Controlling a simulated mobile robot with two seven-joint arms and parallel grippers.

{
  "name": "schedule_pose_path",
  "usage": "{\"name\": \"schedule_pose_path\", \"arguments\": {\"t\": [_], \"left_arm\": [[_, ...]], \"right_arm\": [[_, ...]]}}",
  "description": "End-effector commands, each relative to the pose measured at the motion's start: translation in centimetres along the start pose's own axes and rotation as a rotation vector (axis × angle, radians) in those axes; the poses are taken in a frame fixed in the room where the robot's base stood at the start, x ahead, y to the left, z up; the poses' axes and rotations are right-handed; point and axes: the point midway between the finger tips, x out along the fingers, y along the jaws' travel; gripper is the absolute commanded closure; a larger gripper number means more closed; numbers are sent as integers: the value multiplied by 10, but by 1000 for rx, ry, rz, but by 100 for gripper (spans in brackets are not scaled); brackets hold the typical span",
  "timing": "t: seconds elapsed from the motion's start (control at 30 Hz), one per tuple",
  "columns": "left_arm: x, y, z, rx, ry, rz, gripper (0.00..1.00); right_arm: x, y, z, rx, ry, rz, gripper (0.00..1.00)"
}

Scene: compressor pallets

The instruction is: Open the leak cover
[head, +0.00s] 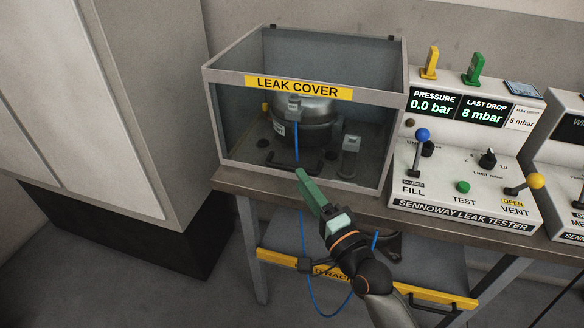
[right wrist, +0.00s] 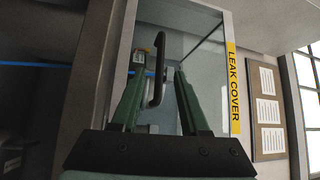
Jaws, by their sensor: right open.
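The leak cover (head: 228,120) is a clear box with a grey frame and a yellow "LEAK COVER" label, standing on the bench with its front pane down. Its dark bar handle (head: 284,165) is low on the front; it also shows in the right wrist view (right wrist: 161,50). My right gripper (head: 300,174) is open at the handle. In the right wrist view its green fingers (right wrist: 159,73) stand on either side of the handle's bar; I cannot tell whether they touch it. A dark round compressor (head: 305,118) sits inside the cover. My left gripper is out of view.
The leak tester panel (head: 462,185) with blue-knobbed and yellow-knobbed levers stands right of the cover. A blue hose (head: 302,225) hangs near my right gripper. A yellow-edged rack (head: 440,296) is below the bench. A grey cabinet (head: 110,90) stands at left.

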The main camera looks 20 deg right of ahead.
Motion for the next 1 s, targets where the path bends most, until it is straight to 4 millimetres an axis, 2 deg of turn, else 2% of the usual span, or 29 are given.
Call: {"name": "schedule_pose_path", "arguments": {"t": [0.1,0.3,0.5,0.73,0.77,1.0], "left_arm": [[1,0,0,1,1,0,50],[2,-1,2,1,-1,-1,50],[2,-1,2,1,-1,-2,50],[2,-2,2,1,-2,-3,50],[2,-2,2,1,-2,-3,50],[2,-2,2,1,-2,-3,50]], "right_arm": [[21,-1,0,1,1,-3,55],[44,0,0,0,1,-2,55],[53,0,0,0,0,0,55],[53,0,0,0,0,1,55],[53,0,0,0,0,1,56],[53,0,0,-1,0,1,83]]}}
